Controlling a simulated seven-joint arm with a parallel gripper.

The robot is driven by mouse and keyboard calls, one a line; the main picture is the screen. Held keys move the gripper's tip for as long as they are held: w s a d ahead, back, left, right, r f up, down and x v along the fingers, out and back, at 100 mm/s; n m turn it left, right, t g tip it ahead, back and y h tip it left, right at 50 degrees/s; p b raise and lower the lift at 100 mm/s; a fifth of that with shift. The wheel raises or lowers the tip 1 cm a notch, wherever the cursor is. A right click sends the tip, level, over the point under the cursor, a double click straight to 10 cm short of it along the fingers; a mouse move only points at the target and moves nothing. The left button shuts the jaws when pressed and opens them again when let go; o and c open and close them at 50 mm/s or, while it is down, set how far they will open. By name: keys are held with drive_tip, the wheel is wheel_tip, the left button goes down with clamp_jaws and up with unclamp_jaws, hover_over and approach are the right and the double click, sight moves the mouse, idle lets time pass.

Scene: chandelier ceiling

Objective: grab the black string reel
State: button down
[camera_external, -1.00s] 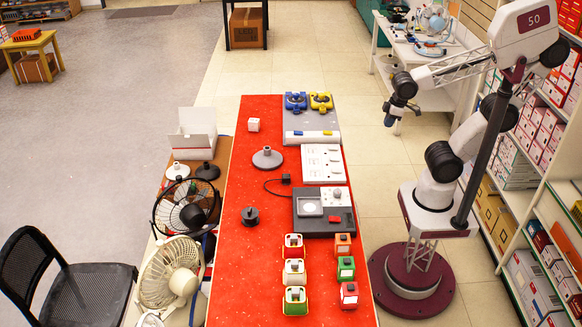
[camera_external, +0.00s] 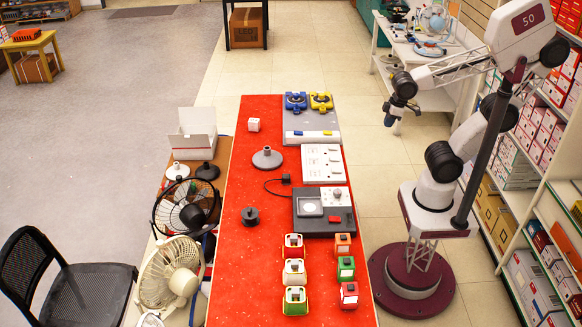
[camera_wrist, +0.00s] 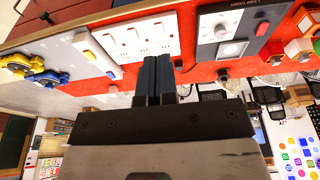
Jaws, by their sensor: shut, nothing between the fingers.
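The black string reel (camera_external: 250,216) stands on the left part of the red table (camera_external: 255,275), at mid-length. It is small and dark with a narrow top. My gripper (camera_external: 388,121) hangs to the right of the table's far end, well away from the reel and above the floor. In the wrist view my gripper (camera_wrist: 161,58) has its two dark fingers together with nothing between them. I cannot clearly make out the reel in the wrist view.
A grey disc with a post (camera_external: 267,158), a switch panel (camera_external: 322,163) and a dark console (camera_external: 323,211) share the table. Several coloured boxes stand at the near end. Fans (camera_external: 171,273) stand along the left side. A shelf (camera_external: 542,215) is behind my arm.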

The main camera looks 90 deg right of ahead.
idle(0.4)
unclamp_jaws()
idle(0.4)
drive_tip(key=w+a+f+m+g+y, duration=0.1)
drive_tip(key=w+a+m+y, duration=0.25)
drive_tip(key=w, duration=0.65)
drive_tip(key=w+a+f+m+g+y, duration=0.1)
drive_tip(key=w+a+f+m+y, duration=0.2)
drive_tip(key=w, duration=0.7)
drive_tip(key=w+a+m+g+y, duration=0.1)
drive_tip(key=w+a+m, duration=0.3)
drive_tip(key=w, duration=0.6)
drive_tip(key=w+a+f+m+t+y, duration=0.1)
drive_tip(key=w+a+f+m+y, duration=0.1)
drive_tip(key=w+f, duration=0.4)
drive_tip(key=w+a+f+m+t+y, duration=0.1)
drive_tip(key=w+f, duration=0.5)
drive_tip(key=w, duration=0.6)
drive_tip(key=w+a+f+m+y, duration=0.3)
drive_tip(key=w+f+m, duration=0.3)
drive_tip(key=w, duration=0.3)
drive_tip(key=shift+w+a+f+t, duration=0.1)
drive_tip(key=shift+a+f+t, duration=0.1)
drive_tip(key=shift+a, duration=0.25)
drive_tip(key=shift+w+a+f+t, duration=0.1)
drive_tip(key=shift+a+t, duration=0.1)
drive_tip(key=shift+a, duration=0.25)
